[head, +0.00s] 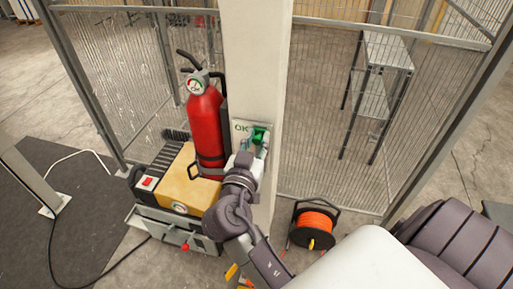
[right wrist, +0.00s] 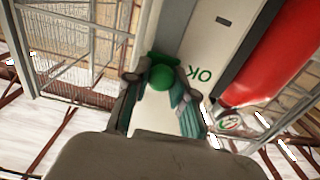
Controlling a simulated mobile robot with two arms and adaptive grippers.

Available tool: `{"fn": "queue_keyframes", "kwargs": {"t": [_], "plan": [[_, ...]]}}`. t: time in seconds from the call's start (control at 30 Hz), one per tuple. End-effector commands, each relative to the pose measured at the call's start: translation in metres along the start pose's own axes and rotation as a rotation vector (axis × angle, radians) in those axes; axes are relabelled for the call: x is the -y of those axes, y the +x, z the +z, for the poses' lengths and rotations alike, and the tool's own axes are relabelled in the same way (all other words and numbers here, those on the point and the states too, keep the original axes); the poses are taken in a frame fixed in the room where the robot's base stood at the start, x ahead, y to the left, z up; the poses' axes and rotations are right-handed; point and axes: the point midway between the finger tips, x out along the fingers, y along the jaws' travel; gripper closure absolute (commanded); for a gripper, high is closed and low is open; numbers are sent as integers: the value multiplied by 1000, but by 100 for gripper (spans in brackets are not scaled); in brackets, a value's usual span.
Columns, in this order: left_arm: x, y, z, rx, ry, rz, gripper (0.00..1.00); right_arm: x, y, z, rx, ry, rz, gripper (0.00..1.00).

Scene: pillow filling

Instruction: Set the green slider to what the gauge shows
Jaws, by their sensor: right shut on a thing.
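A white panel (head: 238,140) on the pale pillar carries the green letters "OK" and a green slider (head: 259,134). The slider sits right of the "OK". My right gripper (head: 254,147) is at the panel, its fingers closed around the slider's green knob. In the right wrist view the knob (right wrist: 162,77) is between the fingertips, and the "OK" reads upside down. A red fire extinguisher (head: 205,125) hangs on the pillar left of the panel, with a round gauge (head: 195,86) near its top. The gauge's needle is too small to read. The panel's lower part is hidden. My left gripper is not in view.
A yellow and grey machine (head: 165,180) stands on the floor below the extinguisher. An orange cable reel (head: 314,227) stands right of the pillar (head: 256,60). Wire mesh fencing (head: 325,110) closes the space behind. A dark mat (head: 70,225) lies at left.

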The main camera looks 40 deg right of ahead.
Motion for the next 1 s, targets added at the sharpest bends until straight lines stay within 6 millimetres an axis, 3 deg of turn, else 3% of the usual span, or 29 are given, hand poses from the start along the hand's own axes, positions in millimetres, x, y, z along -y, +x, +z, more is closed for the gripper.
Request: {"fn": "queue_keyframes", "kwargs": {"t": [0.23, 0.27, 0.4, 0.83, 1.0], "plan": [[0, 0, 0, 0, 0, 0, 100, -1, 2, -8, -18, 5, 1, 100], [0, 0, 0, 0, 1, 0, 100, -1, 2, -8, -18, 6, 1, 71], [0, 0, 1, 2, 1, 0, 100, -1, 2, -8, -18, 6, 1, 50], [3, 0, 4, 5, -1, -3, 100, 0, 1, -3, -10, 3, 0, 50], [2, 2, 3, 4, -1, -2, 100, 0, 1, 10, -9, 0, -1, 50]]}}
